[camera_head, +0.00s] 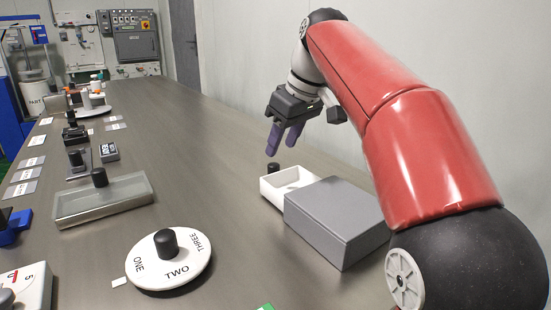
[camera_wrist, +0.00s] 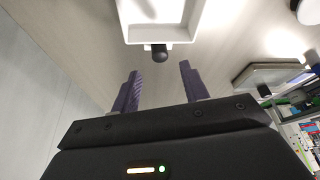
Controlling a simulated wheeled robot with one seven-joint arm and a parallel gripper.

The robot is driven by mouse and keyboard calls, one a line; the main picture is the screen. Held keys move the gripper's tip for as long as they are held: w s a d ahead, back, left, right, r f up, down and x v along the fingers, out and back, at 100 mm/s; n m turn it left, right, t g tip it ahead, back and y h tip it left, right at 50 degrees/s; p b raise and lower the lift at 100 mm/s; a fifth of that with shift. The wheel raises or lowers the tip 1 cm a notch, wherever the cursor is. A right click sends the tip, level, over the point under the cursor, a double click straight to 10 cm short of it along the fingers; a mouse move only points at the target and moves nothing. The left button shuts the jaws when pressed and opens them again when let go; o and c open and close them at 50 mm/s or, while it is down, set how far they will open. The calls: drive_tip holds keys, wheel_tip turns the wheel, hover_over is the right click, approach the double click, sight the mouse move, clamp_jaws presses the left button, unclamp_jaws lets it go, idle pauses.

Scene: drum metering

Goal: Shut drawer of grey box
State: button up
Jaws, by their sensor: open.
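The grey box (camera_head: 335,222) sits on the table in front of my red arm. Its white drawer (camera_head: 268,190) sticks out of the box's far-left end and looks empty. A black knob (camera_head: 273,167) is on the drawer's outer end. In the wrist view the drawer (camera_wrist: 190,37) is at the top, with its knob (camera_wrist: 159,53) pointing toward my gripper. My gripper (camera_head: 283,139) is open and empty, above and beyond the knob end. In the wrist view the purple fingers (camera_wrist: 158,84) are spread apart, with the knob between their lines but apart from them.
A white dial (camera_head: 185,275) marked ONE, TWO, THREE with a black knob stands at the front. A grey tray-like block (camera_head: 75,212) with a black knob lies left. Several small devices and labels line the left edge. The table's middle is clear; a wall stands right.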

sight(274, 164)
drive_tip(key=b+x, duration=0.1)
drive_tip(key=x, duration=0.4)
drive_tip(key=shift+a+f, duration=0.15)
drive_tip(key=shift+f, duration=0.25)
clamp_jaws()
